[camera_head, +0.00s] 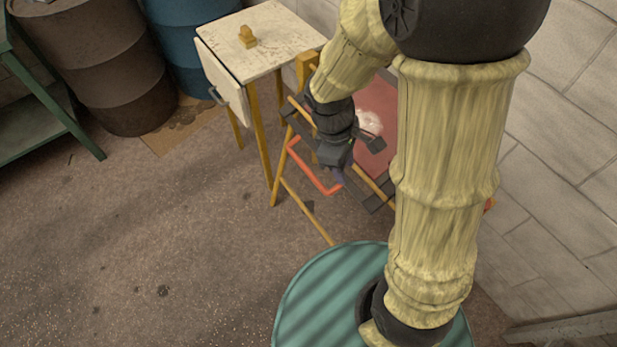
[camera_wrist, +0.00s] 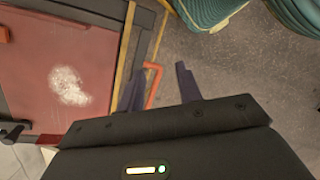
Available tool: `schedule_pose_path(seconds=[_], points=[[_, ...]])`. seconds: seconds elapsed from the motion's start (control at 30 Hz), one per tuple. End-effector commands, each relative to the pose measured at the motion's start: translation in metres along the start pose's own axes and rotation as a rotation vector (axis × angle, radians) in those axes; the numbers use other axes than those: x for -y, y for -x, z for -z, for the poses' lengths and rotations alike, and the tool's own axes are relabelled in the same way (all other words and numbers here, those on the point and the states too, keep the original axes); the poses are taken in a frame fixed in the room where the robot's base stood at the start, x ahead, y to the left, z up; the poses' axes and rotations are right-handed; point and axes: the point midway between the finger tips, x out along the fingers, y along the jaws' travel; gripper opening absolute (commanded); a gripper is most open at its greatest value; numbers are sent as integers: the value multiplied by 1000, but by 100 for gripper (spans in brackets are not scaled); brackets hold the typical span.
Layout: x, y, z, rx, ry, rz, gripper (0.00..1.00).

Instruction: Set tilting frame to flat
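The tilting frame is a red panel (camera_head: 378,98) with a pale worn patch, dark edge bars and yellow rails, partly hidden behind my arm in the head view. I cannot tell its exact tilt. An orange-red U-shaped handle (camera_head: 314,170) sticks out from its near side. In the wrist view the red panel (camera_wrist: 75,70) fills the left, and the handle (camera_wrist: 152,88) appears between my fingers. My gripper (camera_wrist: 158,88) is open, its two dark fingers apart. In the head view my gripper (camera_head: 338,175) is beside the handle's right end; contact is unclear.
A pale wooden side table (camera_head: 280,35) with a drawer and a small yellow block (camera_head: 247,37) stands behind left. Brown (camera_head: 95,70) and blue (camera_head: 190,40) drums and a green rack (camera_head: 45,95) are farther left. The floor at front left is clear.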

Motion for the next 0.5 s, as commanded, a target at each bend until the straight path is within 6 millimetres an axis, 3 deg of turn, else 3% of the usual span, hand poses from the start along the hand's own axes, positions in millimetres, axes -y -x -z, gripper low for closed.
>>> schedule_pose_path(seconds=[0.03, 0.1, 0.27, 0.5], points=[[4, -22, 18, 69, 181, -1, 35], [8, -36, 34, 168, 426, -2, 35], [15, -65, 74, 422, 959, 8, 35], [35, -97, 149, 901, 1656, 68, 35]])
